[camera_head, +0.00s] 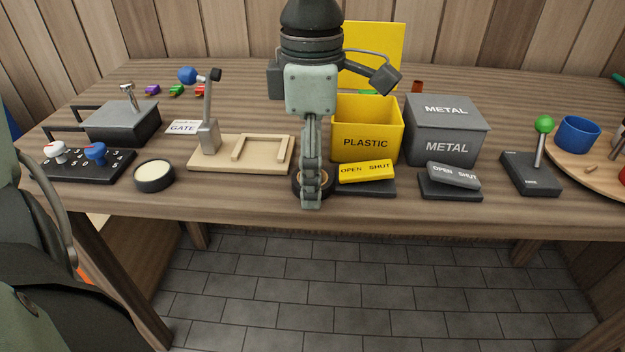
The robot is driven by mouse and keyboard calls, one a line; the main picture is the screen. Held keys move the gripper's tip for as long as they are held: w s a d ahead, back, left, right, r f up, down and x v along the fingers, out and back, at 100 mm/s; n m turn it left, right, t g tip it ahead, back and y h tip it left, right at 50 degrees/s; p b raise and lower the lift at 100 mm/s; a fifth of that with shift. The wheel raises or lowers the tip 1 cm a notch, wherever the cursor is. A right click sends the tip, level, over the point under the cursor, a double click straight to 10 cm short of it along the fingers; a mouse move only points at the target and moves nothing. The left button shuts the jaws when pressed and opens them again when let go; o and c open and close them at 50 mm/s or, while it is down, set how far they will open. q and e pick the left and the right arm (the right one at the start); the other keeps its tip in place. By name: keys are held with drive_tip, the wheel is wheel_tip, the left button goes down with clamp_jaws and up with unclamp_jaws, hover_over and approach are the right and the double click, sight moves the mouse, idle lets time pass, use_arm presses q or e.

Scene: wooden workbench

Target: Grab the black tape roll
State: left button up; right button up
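The black tape roll (298,186) lies flat near the bench's front edge, left of the yellow OPEN/SHUT pedal. It is a dark ring with a tan core, largely hidden behind the gripper fingers. My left gripper (312,195) points straight down over the roll, with its fingertips at the roll. The fingers line up edge-on, so their gap is hidden and I cannot tell whether they grip the roll. My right gripper is out of view.
The yellow pedal (366,172) and yellow PLASTIC bin (366,142) stand close right of the fingers. A wooden base with lever (268,160) is close left. A round dark tin (154,178) and the grey METAL bin (446,145) stand farther out. The bench edge is just in front.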

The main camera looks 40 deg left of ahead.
use_arm(q)
drive_tip(key=c, duration=1.2)
